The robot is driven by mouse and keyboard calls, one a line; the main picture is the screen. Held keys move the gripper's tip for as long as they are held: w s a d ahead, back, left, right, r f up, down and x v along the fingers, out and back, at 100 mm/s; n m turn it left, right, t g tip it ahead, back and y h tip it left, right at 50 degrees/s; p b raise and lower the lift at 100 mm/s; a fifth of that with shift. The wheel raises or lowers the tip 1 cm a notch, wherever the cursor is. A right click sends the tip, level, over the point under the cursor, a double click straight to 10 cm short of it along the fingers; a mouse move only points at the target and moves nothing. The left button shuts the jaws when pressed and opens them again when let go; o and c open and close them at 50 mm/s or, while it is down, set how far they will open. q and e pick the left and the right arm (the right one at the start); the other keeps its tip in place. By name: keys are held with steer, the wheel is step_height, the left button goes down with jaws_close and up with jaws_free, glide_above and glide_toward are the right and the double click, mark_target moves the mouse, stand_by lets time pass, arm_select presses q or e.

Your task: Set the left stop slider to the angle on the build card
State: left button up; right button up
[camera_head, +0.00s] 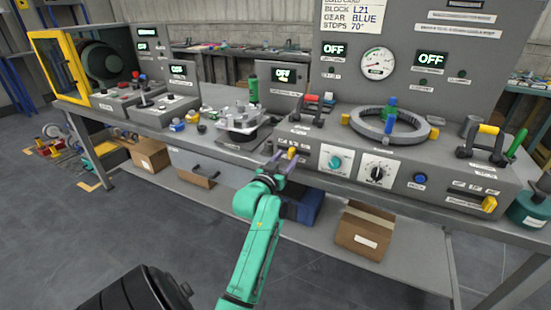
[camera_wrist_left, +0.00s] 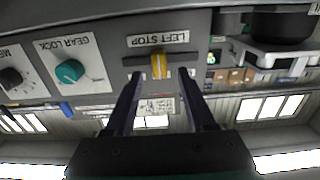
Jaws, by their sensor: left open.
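The left stop slider's yellow knob (camera_head: 292,152) sits in a slot on the front face of the grey bench unit. In the left wrist view, which is upside down, the yellow knob (camera_wrist_left: 159,66) shows below the LEFT STOP label (camera_wrist_left: 158,40). My left gripper (camera_head: 278,161) is open, its two dark fingers apart in front of the knob. In the left wrist view the open gripper (camera_wrist_left: 160,78) has a finger on either side of the knob; contact cannot be told. The build card (camera_head: 352,18) reads block L21, gear blue, stops 70°. My right gripper is out of view.
Beside the slider are the teal gear lock knob (camera_head: 335,162) and a black dial (camera_head: 377,173). A ring fixture (camera_head: 430,131) and a red-handled part (camera_head: 308,104) stand above. Another yellow slider knob (camera_head: 489,203) is at the far right. A cardboard box (camera_head: 364,228) stands on the lower shelf.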

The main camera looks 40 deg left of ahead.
arm_select(q)
steer(key=v, duration=1.2)
steer(key=shift+s+b, duration=0.25)
steer(key=shift+b, duration=0.15)
steer(key=w+d+f+m+g+h+p, duration=0.1)
steer(key=w+d+f+g+h+p, duration=0.15)
steer(key=f, duration=0.65)
steer(key=w+d+f+g+h+p, duration=0.1)
steer(key=d+f, duration=0.2)
steer(key=f, duration=0.5)
steer(key=s+d+f+m+g+h+p, duration=0.1)
steer(key=s+d+f+g, duration=0.15)
steer(key=f, duration=0.45)
steer(key=s+d+f+m+g+h+p, duration=0.1)
steer(key=s+d+f+p, duration=0.2)
steer(key=f, duration=0.4)
steer(key=s+d+f+m+g+p, duration=0.1)
steer(key=s+f+g, duration=0.2)
steer(key=s, duration=0.6)
steer(key=s+d+f+m+g+p, duration=0.1)
steer(key=s+f+g, duration=0.2)
steer(key=s+f, duration=0.5)
steer(key=s+d+f+m+g+p, duration=0.1)
steer(key=s+f, duration=0.4)
steer(key=s, duration=0.6)
steer(key=shift+s+d+f+g, duration=0.35)
steer(key=shift+s+d+g, duration=0.1)
steer(key=shift+g, duration=0.55)
